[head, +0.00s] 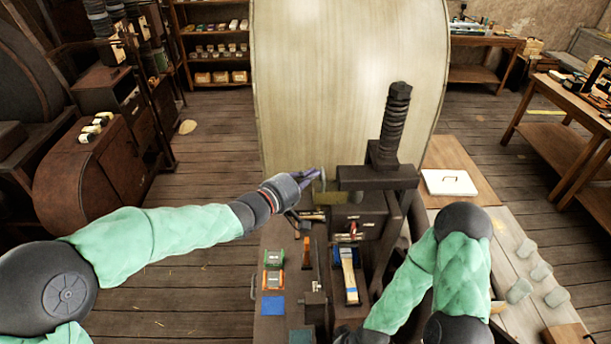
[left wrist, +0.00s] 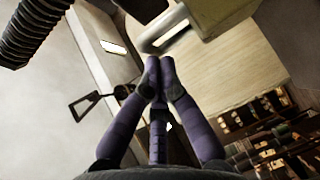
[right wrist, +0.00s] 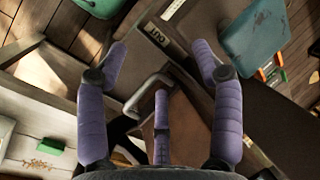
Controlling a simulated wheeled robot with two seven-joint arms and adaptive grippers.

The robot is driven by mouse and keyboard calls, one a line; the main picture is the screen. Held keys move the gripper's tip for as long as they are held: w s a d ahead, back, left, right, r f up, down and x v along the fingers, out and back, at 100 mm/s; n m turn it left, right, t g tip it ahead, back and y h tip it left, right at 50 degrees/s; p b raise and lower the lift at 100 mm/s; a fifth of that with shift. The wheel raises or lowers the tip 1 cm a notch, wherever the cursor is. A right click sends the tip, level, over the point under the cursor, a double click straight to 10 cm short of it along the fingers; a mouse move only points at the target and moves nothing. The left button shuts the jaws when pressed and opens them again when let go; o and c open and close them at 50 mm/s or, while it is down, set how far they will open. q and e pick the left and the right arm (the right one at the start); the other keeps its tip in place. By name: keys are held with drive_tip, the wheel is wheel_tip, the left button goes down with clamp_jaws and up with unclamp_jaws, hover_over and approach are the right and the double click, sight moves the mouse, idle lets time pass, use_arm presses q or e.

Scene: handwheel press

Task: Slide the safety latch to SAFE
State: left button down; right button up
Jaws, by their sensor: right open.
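The press (head: 378,175) stands on the bench, with a dark upright screw. A small red part (head: 352,228) with pale marks sits on its front block; I cannot tell for sure whether it is the safety latch, nor read its setting. My left gripper (head: 308,178) is left of the block, by a yellowish-grey cylinder (head: 319,194). In the left wrist view, its fingertips (left wrist: 161,72) are together, just short of a grey bent bar (left wrist: 166,32), with nothing seen between them. My right gripper (right wrist: 160,65) is open and empty above a metal loop handle (right wrist: 150,92); the head view hides it.
A large pale panel (head: 345,70) stands behind. A white box (head: 448,182) and several pale lumps (head: 541,270) lie on the right.

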use_arm(q)
drive_tip(key=v, duration=1.2)
drive_tip(key=shift+f, duration=0.1)
idle(0.4)
